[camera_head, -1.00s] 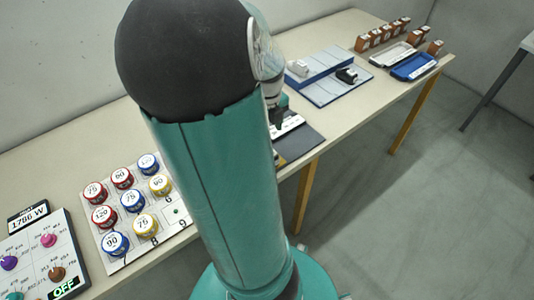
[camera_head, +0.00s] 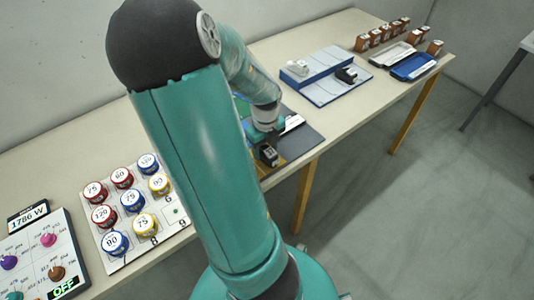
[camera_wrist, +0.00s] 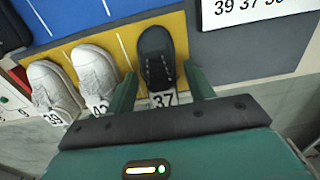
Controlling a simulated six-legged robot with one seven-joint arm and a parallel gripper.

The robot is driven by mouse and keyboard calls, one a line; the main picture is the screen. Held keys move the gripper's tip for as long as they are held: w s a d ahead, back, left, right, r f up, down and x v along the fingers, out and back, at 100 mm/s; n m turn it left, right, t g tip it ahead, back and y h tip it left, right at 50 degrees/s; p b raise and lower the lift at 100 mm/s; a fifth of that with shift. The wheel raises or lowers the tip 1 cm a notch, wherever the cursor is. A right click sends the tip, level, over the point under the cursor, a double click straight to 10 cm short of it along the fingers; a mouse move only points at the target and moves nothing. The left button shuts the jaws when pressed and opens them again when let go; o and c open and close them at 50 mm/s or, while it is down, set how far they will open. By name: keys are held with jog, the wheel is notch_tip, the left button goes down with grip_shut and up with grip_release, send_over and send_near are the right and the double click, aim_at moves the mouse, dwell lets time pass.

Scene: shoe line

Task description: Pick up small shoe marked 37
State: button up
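The small dark shoe marked 37 (camera_wrist: 157,55) stands on a yellow strip (camera_wrist: 118,45) in the wrist view, its white number tag at the heel. My gripper (camera_wrist: 161,88) is open, with one green finger on each side of the shoe's heel in that view. I see no contact, and I cannot tell how far above the shoe the fingers are. In the head view my gripper (camera_head: 264,130) is near a small dark shoe-like shape (camera_head: 269,154) with a pale tag, partly hidden by my arm.
Left of the dark shoe are two white shoes, one tagged 39 (camera_wrist: 50,88) and one with a partly covered tag (camera_wrist: 95,72). A white number sign (camera_wrist: 250,8) lies on the dark panel to the right. The table edge is close.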

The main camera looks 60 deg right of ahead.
jog(key=c, duration=0.7)
jog(key=shift+r, duration=0.1)
